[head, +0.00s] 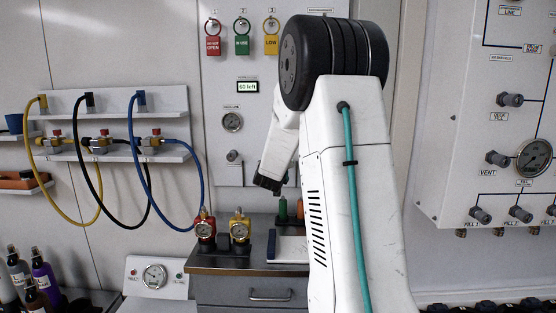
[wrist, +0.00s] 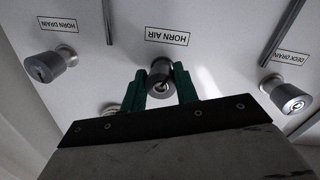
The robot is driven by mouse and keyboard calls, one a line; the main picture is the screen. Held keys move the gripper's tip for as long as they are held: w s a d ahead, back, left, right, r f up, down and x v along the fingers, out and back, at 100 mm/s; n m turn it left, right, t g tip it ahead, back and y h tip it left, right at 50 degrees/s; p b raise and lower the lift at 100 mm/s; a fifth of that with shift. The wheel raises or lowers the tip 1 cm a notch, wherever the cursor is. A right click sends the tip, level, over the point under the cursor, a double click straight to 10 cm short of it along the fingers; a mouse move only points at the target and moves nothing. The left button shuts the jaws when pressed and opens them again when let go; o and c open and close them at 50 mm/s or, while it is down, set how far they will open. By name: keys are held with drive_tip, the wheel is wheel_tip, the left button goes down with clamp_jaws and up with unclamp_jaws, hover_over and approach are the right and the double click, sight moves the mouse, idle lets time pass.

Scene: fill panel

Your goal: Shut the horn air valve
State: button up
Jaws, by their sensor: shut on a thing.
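The knob's front face shows between the fingertips.
In the wrist view, the horn drain knob (wrist: 51,64) is at left and the deck drain knob (wrist: 287,97) at right, both clear of the fingers. The head view shows hoses on a rack (head: 120,100), gauges on a counter (head: 240,262) and a fill panel (head: 490,130).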

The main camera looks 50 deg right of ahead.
drive_tip(key=m, duration=0.7)
drive_tip(key=shift+a+m+y, duration=0.1)
drive_tip(key=shift+m+y, duration=0.3)
drive_tip(key=m+t, duration=0.1)
drive_tip(key=m, duration=0.3)
drive_tip(key=shift+w, duration=0.1)
drive_tip(key=m, duration=0.3)
drive_tip(key=shift+t+y, duration=0.3)
drive_tip(key=m, duration=0.7)
drive_tip(key=shift+r+t, duration=0.1)
drive_tip(key=shift+t, duration=0.2)
drive_tip(key=m, duration=0.3)
drive_tip(key=shift+m, duration=2.1)
